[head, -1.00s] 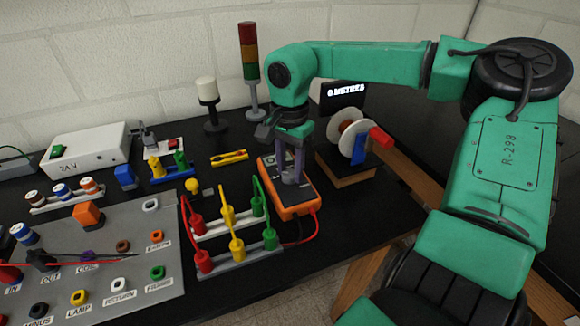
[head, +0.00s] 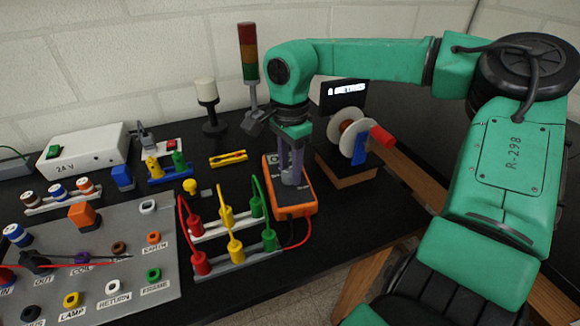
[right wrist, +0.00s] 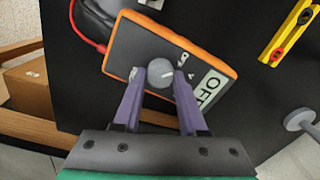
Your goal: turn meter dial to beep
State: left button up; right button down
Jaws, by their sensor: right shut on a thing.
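The orange-edged meter (head: 294,208) lies on the black bench with its dark face up. My right gripper (head: 291,178) reaches down onto the meter from above. In the right wrist view its two purple fingers (right wrist: 161,85) stand on either side of the dial, shut on it. The fingers hide part of the dial's surroundings.
Red, yellow and green leads (head: 228,220) stand in holders left of the meter. A cable reel (head: 354,135) and a small display (head: 344,95) are behind right. A signal tower (head: 248,65) rises behind my right gripper. A grey socket panel (head: 100,260) lies left.

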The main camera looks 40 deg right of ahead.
aim_at(290, 173)
dwell(0.8)
jog(key=shift+c, duration=2.3)
grip_release()
notch_tip(290, 173, up, 15)
jog(key=shift+f+p, duration=0.15)
jog(key=shift+p, duration=0.15)
